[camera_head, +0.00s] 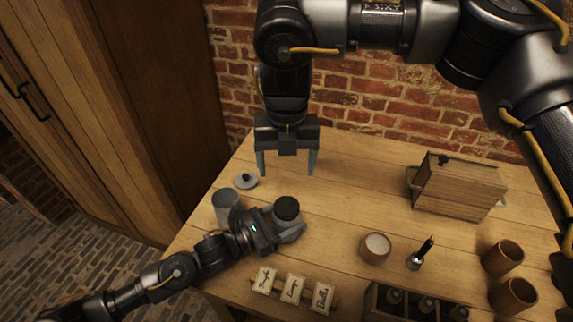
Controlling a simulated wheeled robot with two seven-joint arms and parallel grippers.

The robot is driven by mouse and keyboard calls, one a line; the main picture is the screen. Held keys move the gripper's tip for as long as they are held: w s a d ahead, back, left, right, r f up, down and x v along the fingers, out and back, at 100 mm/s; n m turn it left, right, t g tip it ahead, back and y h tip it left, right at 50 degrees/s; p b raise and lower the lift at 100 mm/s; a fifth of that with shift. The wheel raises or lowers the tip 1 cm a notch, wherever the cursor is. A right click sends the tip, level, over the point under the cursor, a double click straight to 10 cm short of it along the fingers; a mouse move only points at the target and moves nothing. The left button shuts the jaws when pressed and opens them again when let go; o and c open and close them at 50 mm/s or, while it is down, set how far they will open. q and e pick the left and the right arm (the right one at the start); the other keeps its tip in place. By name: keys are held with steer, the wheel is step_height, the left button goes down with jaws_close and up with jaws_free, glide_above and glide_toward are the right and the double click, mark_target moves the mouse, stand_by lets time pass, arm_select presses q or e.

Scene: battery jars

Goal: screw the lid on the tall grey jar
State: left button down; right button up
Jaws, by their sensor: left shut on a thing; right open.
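A grey jar (226,204) stands with its top open at the table's left side, partly hidden by my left arm. A grey lid with a dark knob (246,182) lies on the table just behind it. My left gripper (290,231) is low over the table and shut on a dark-topped round jar (287,207); the gripper hides its lower part. My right gripper (288,165) points down, open and empty, above the table behind the held jar and to the right of the lid.
A wooden box (458,185) stands at the back right. A white-topped wooden cup (375,248), a small pen-like tool in a holder (420,256) and two wooden cups (502,257) are on the right. Label cards (292,288) and a bottle crate (380,300) are in front. The back middle is clear.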

mark_target(274, 224)
arm_select(q)
steer(key=shift+c, duration=1.3)
jaws_free()
steer(key=shift+a, duration=0.1)
steer(key=b+v, duration=0.2)
steer(key=v, duration=0.7)
steer(key=shift+s+a+f, duration=0.1)
steer(key=shift+s+f, duration=0.05)
steer(key=shift+s+a+b, duration=0.3)
steer(key=shift+s+a, duration=0.05)
steer(key=shift+a, duration=0.25)
steer(key=shift+s, duration=0.1)
